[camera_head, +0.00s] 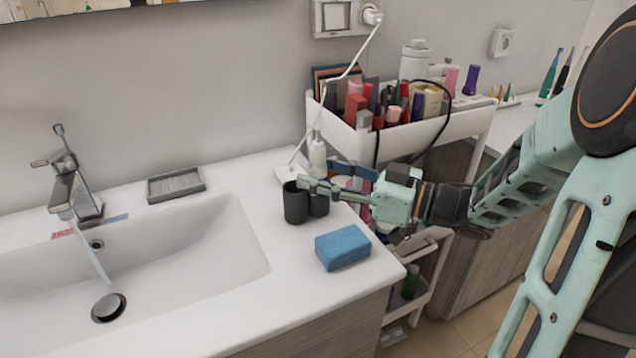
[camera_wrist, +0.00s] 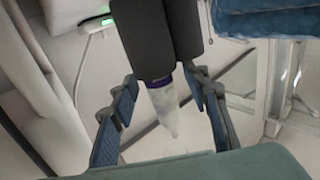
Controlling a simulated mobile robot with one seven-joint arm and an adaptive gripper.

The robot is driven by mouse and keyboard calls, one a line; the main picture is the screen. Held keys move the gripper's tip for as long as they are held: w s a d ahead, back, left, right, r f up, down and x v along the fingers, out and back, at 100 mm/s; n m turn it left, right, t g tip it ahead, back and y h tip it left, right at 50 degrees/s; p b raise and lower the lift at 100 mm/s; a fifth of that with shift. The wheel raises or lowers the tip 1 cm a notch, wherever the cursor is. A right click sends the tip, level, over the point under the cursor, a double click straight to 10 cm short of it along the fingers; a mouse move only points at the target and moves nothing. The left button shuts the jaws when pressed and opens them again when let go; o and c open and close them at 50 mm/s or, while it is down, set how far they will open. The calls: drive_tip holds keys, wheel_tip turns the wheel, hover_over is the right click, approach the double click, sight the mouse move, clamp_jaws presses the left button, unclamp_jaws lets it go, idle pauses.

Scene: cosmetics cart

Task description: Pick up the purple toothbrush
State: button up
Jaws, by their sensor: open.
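I cannot pick out a purple toothbrush for certain in either view. My gripper (camera_head: 318,176) reaches in from the right over the counter, its fingers at the dark cups (camera_head: 295,205). In the wrist view my gripper (camera_wrist: 162,92) is open, with blue-padded fingers apart. The dark cups (camera_wrist: 145,35) hang from the top of that view. A pale, tapered item with a purple band (camera_wrist: 165,105) shows at their end, between the fingers; I cannot tell whether it is the toothbrush. No grip on it shows.
A blue sponge (camera_head: 342,248) lies near the counter's front edge. The sink (camera_head: 190,250) is left. A cart tray (camera_head: 415,140) full of cosmetics is behind my arm. A white cord (camera_head: 345,75) hangs down nearby.

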drive_tip(key=shift+w+a, duration=0.15)
drive_tip(key=shift+a, duration=0.1)
clamp_jaws()
